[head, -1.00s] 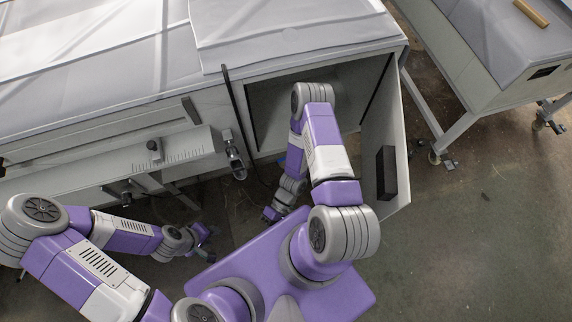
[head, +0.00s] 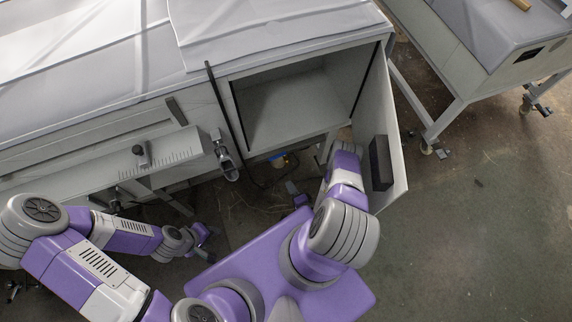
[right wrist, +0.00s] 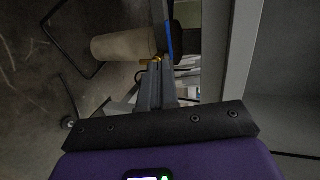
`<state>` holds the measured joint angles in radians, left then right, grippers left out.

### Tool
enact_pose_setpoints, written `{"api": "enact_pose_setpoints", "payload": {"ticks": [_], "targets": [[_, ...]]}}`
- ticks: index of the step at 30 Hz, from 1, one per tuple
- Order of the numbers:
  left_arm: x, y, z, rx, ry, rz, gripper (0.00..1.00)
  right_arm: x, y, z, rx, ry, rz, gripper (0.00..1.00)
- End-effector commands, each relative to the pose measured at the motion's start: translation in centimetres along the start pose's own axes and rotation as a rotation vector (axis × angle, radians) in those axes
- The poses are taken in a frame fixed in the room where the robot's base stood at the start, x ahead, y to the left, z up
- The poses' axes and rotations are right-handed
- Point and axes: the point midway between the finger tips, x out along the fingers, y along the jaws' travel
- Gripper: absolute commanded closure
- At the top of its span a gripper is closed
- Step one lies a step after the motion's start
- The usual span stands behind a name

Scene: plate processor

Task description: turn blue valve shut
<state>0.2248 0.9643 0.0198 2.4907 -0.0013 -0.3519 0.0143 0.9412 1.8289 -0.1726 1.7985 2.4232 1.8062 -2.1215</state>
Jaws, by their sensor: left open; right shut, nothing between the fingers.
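In the right wrist view the blue part (right wrist: 169,38) shows as a thin upright strip near a yellow piece. My right gripper (right wrist: 158,62) is shut and empty, its fingertips close to the yellow piece and the blue strip; I cannot tell whether they touch. In the head view it is low beneath the cabinet and partly hidden by my arm. My left gripper (head: 203,236) is open and empty at lower left, away from the valve.
The cabinet (head: 290,105) is open and empty, its door (head: 374,125) swung out at the right beside my right arm. A pale cylinder (right wrist: 120,46) lies near the fingers in the wrist view. Dark hoses are on the floor.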

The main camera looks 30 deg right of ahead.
Motion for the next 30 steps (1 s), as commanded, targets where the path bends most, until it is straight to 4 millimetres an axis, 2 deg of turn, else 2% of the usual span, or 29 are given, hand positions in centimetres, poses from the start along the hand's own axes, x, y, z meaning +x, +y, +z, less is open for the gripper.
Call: {"api": "enact_pose_setpoints", "payload": {"ticks": [9,15,21,30], "targets": [[2.3,-0.9,-0.1,0.000,0.000,0.000,0.57,6.8,0.1,0.1,0.001,-0.005,-0.006,1.00],[3.4,-1.3,-0.1,0.000,0.000,0.000,0.57,10.4,-0.4,0.1,0.001,-0.005,-0.004,1.00],[3.9,-1.5,-0.2,0.000,0.000,0.000,0.57,12.2,-1.1,0.1,0.003,-0.005,-0.002,1.00],[3.9,-1.5,-0.2,0.000,0.000,0.000,0.57,12.5,-1.3,0.2,0.003,-0.005,-0.002,1.00]]}}
